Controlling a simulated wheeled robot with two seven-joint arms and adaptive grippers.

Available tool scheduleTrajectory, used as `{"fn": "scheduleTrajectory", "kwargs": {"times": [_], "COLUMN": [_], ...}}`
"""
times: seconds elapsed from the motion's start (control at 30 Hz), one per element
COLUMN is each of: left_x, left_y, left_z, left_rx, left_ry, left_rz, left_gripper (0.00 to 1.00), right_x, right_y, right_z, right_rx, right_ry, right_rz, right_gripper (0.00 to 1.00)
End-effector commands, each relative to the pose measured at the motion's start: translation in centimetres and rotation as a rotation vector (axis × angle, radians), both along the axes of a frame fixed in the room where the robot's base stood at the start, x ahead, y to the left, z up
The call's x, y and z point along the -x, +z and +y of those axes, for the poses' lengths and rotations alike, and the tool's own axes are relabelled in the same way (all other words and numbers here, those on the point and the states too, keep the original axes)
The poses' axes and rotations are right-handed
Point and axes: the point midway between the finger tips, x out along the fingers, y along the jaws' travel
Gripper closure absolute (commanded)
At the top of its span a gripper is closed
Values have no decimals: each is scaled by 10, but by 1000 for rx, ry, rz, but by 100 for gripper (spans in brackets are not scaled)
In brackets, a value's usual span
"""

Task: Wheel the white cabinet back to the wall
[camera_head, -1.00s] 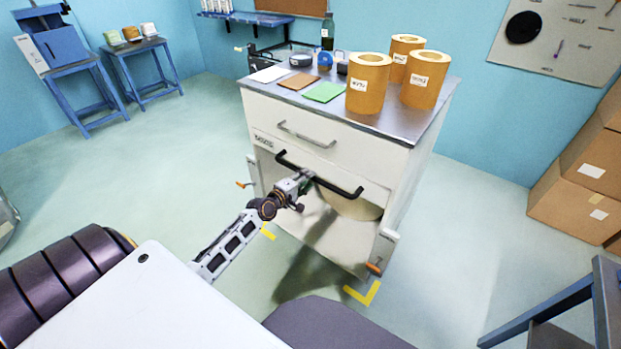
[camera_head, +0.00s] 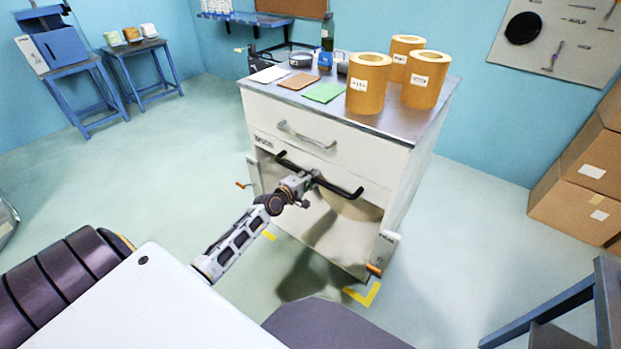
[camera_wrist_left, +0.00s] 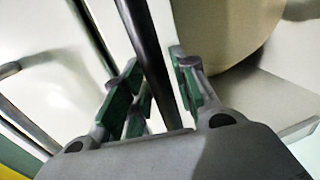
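The white cabinet (camera_head: 398,190) stands in the middle of the floor in the head view. A black push bar (camera_head: 345,188) runs across its front, below a grey drawer handle (camera_head: 305,136). My left gripper (camera_head: 308,182) is at the bar, left of its middle. Exact pad contact is hard to see. My right gripper is not in view.
Kraft rolls (camera_head: 368,85), cards and small items rest on the cabinet top. Yellow floor marks (camera_head: 365,294) lie at its base. Cardboard boxes (camera_head: 580,185) stand by the right wall, and a blue stand (camera_head: 560,310) at lower right.

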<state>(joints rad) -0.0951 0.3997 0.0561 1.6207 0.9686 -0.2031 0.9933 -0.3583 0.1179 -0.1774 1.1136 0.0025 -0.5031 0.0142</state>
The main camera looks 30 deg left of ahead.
Motion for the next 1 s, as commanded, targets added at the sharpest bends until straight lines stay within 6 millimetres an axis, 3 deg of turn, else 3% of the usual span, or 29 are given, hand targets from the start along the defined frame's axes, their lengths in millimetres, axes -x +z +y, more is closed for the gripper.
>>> {"fn": "scheduleTrajectory", "kwargs": {"times": [0.2, 0.67, 1.0], "left_x": [0, -1, -20], "left_y": [0, 0, 1], "left_z": [0, 0, -1], "left_rx": [0, 0, 1], "left_ry": [0, 0, 0], "left_rz": [0, 1, -2], "left_gripper": [100, 100, 100], "right_x": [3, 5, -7], "right_y": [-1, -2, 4], "right_z": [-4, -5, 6], "right_rx": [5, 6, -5], "right_ry": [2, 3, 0], "right_rz": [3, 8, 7], "right_gripper": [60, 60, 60]}}
